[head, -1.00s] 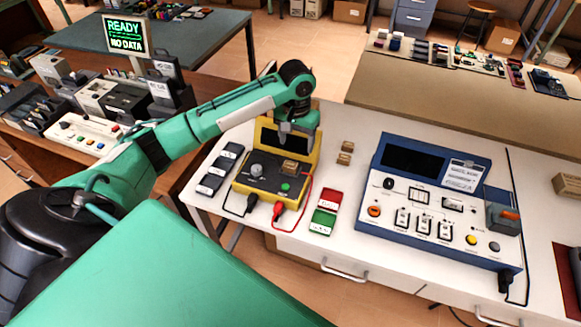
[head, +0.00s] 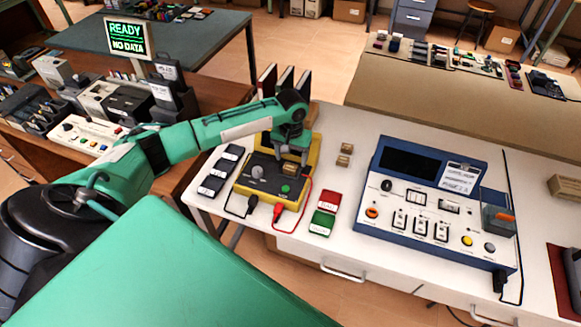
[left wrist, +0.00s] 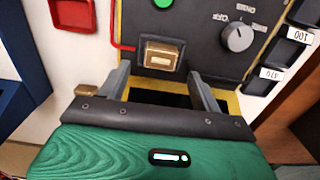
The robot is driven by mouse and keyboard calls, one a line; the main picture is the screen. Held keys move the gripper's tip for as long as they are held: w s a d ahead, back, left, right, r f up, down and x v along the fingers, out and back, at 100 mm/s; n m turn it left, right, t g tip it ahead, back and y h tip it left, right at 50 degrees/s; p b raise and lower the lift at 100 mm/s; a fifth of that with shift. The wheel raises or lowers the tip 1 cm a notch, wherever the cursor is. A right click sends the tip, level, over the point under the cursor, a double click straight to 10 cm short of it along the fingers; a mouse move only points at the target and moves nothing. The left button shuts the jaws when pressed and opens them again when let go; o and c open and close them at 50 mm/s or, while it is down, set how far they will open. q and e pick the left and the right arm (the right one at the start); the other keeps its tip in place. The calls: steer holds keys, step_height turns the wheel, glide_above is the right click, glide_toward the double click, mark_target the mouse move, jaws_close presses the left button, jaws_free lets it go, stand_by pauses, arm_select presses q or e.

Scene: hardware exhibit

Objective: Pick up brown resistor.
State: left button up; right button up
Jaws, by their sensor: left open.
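A small brown block, seemingly the brown resistor (head: 289,169), sits on the dark face of a yellow tester (head: 238,186). The resistor also shows in the left wrist view (left wrist: 160,55), seated in a holder with a metallic-looking front. My left gripper (head: 291,157) is above the tester, pointing down, close to the resistor. In the left wrist view my left gripper (left wrist: 163,82) is open, with its two fingers apart and the resistor just beyond the gap between them. Two similar brown blocks (head: 346,148) (head: 342,160) lie on the white table to the right. My right gripper is out of view.
Black labelled cases (head: 220,171) lie left of the tester. Red (head: 330,201) and green (head: 321,223) pieces lie to its right, near red and black leads. A large blue instrument (head: 432,200) stands further right. White table (head: 352,205) between them is clear.

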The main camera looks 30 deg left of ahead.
mark_target(291, 165)
arm_select(q)
steer(key=shift+f, duration=1.5)
steer(key=c, duration=1.1)
steer(key=shift+o, duration=0.2)
